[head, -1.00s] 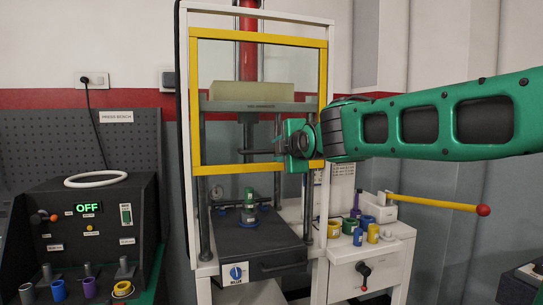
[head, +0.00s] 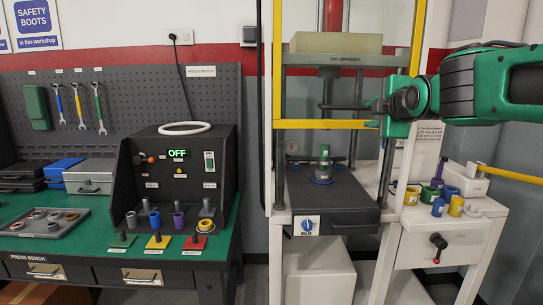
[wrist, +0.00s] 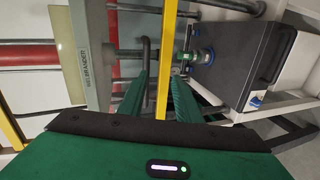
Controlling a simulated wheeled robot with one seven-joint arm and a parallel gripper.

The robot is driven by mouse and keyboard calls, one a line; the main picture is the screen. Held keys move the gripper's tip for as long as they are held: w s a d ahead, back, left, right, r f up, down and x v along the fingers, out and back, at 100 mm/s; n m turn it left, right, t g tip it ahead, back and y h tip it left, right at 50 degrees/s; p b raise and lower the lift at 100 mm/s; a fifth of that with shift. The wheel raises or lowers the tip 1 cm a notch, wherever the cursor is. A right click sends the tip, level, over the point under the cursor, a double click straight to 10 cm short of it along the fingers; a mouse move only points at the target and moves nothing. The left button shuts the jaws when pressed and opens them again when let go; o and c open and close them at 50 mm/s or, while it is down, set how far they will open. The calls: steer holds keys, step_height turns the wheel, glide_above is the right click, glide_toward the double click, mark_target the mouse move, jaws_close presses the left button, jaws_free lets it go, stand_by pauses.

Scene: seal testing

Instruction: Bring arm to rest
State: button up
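My arm comes in from the right in the head view, bent at the green wrist. My gripper (head: 372,106) points left at the lower right of the yellow guard frame (head: 330,124) of the white press. In the wrist view its two green fingers (wrist: 158,85) stand apart, with nothing held between them. The yellow bar (wrist: 166,62) shows in the gap between the fingers; whether they touch it I cannot tell.
A test console (head: 180,165) reading OFF stands left on the green bench (head: 65,235). Coloured rings and cylinders (head: 438,207) and a yellow lever (head: 510,174) sit on the white cabinet at right. The press post (head: 391,165) stands close to my gripper.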

steer(key=s+d+f+m+g+h, duration=0.1)
steer(key=s+d+f+m+g, duration=0.35)
steer(key=s+f, duration=0.45)
steer(key=s+d+f+m+g, duration=0.3)
steer(key=s+d+f+m, duration=0.25)
steer(key=f, duration=0.45)
steer(key=s+a+f+m+g+y, duration=0.1)
steer(key=s+f+m+g, duration=0.2)
steer(key=s, duration=0.9)
steer(key=s+a+f+m+g+y, duration=0.1)
steer(key=s+f+m+g, duration=0.3)
steer(key=s+f+m, duration=0.5)
steer(key=s+f, duration=0.1)
steer(key=s, duration=0.2)
steer(key=shift+y, duration=0.4)
steer(key=shift+f+g, duration=0.1)
steer(key=shift+g, duration=0.15)
steer(key=shift+w+f, duration=0.25)
steer(key=shift+w, duration=0.3)
